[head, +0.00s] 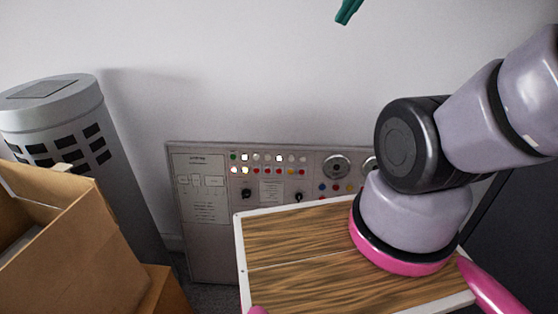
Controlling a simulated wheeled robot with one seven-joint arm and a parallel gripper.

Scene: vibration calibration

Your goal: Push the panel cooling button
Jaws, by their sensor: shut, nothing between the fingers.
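The grey control panel (205,252) leans or stands against the white wall in the middle of the head view. It has rows of small round lights or buttons (268,158) in green, white, red and yellow, black knobs (246,193), and a round dial (336,167). Labels are too small to read, so I cannot tell which is the cooling button. My arm hides the panel's right part. A teal tip at the top edge appears to be my gripper (347,11), shut and empty, high above the panel and apart from it.
An open cardboard box (75,245) stands at the lower left. Behind it is a grey cylinder (60,115) with dark vents. A dark surface (520,225) is at the right. My wood-topped base covers the panel's lower part. The wall above the panel is clear.

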